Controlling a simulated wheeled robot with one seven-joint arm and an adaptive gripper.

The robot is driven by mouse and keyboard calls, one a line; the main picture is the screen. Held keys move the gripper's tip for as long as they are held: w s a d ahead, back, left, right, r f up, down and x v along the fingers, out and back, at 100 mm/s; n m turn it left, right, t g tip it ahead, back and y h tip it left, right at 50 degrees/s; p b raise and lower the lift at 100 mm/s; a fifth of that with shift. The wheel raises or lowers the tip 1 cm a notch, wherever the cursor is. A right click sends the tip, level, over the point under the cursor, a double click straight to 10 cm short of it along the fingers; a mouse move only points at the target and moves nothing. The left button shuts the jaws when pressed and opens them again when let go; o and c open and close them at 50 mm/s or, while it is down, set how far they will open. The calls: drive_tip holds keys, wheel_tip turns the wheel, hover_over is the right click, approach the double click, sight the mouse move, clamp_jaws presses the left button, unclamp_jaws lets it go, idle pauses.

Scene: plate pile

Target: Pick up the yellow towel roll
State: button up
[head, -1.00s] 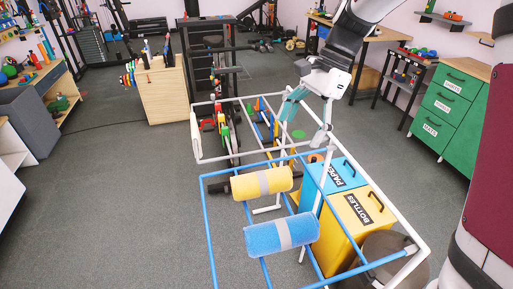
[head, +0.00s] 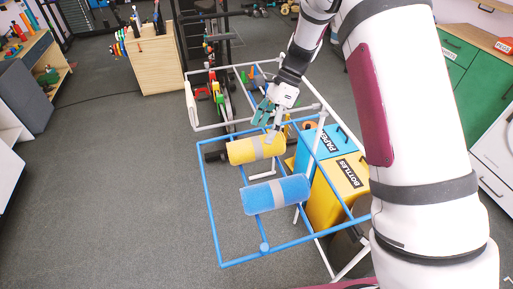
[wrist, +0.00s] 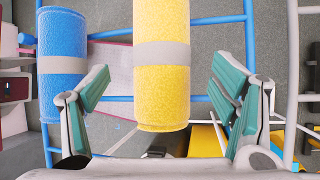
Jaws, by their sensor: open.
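The yellow towel roll (head: 243,150) with a grey band lies across the blue bars of the rack in the head view. In the wrist view the yellow towel roll (wrist: 161,88) runs upright in the picture between the spread fingers, its near end close to the palm. My gripper (head: 268,112) is open, with teal finger pads, at the roll's right end. In the wrist view my gripper (wrist: 163,90) has one finger on each side of the roll, with a gap on both sides. I cannot tell how high it is above the roll.
A blue towel roll (head: 262,198) with a grey band lies beside the yellow one, left of my fingers in the wrist view (wrist: 62,100). The blue rack frame (head: 212,215) surrounds both. A blue paper bin (head: 309,153) and a yellow bottles bin (head: 322,205) stand right.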

sight(260, 138)
drive_tip(key=p+x, duration=0.1)
drive_tip(key=x, duration=0.4)
drive_tip(key=shift+s+f+p, duration=0.1)
drive_tip(key=shift+f+p, duration=0.05)
drive_tip(key=shift+p, duration=0.25)
drive_tip(key=shift+a+f, duration=0.2)
drive_tip(key=shift+f, duration=0.25)
drive_tip(key=c, duration=1.4)
